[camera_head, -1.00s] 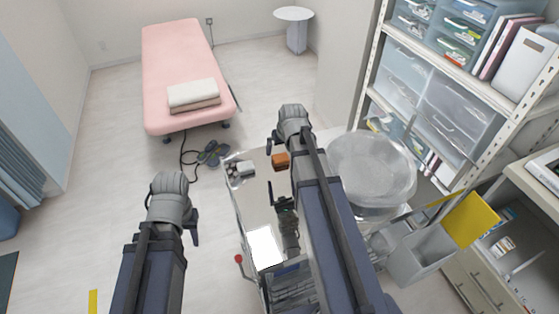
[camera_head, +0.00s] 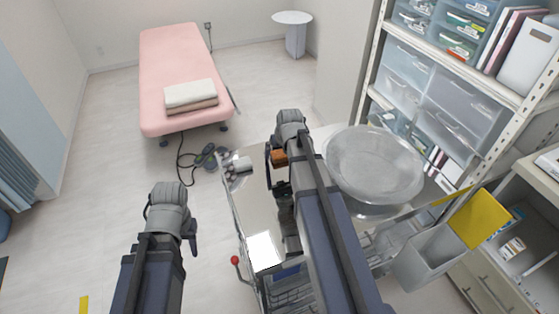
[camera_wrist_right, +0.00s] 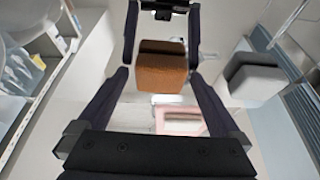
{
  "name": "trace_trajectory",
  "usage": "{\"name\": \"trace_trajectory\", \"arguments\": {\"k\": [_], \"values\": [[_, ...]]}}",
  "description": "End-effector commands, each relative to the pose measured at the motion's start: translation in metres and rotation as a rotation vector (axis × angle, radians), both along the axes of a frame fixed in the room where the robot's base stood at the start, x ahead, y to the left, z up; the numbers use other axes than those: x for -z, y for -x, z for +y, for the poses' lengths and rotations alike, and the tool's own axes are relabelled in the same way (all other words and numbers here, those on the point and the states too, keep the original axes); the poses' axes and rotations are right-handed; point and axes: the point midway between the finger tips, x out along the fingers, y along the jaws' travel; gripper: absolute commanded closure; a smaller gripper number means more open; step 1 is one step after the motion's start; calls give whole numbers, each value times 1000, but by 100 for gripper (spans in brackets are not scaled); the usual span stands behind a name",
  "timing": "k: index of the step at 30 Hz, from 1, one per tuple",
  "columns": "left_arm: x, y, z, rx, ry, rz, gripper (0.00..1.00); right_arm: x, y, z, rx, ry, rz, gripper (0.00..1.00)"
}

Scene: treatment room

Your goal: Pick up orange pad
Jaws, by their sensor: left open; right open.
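The orange pad (camera_head: 279,158) is a small orange-brown block on the shiny top of the trolley (camera_head: 245,205), near its far end. In the right wrist view the orange pad (camera_wrist_right: 161,72) appears between the two fingertips, with space on both sides. My right gripper (camera_head: 274,163) is open at the pad, and its arm hides part of the trolley top. In the right wrist view my right gripper (camera_wrist_right: 160,80) has its fingers spread, not visibly touching the pad. My left gripper (camera_head: 172,222) is open and empty over the floor, left of the trolley.
A grey-white item (camera_head: 238,166) lies left of the pad. A white sheet (camera_head: 263,251) is on the trolley's near part. A clear round basin (camera_head: 374,165) stands right of my right arm. Shelving (camera_head: 450,100) is at the right. A pink bed (camera_head: 180,75) stands beyond open floor.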

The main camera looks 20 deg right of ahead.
Motion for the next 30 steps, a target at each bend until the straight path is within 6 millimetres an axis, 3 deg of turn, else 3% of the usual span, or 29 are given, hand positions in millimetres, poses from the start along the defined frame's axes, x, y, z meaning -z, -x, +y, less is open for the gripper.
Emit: {"name": "trace_trajectory", "arguments": {"k": [4,24,30], "values": [[-1,0,0,0,0,0,59,-2,0,0,0,0,0,1],[-1,0,0,0,0,0,59,-1,0,0,0,0,0,76],[-1,0,0,0,0,0,59,-1,0,0,0,0,0,78]]}}
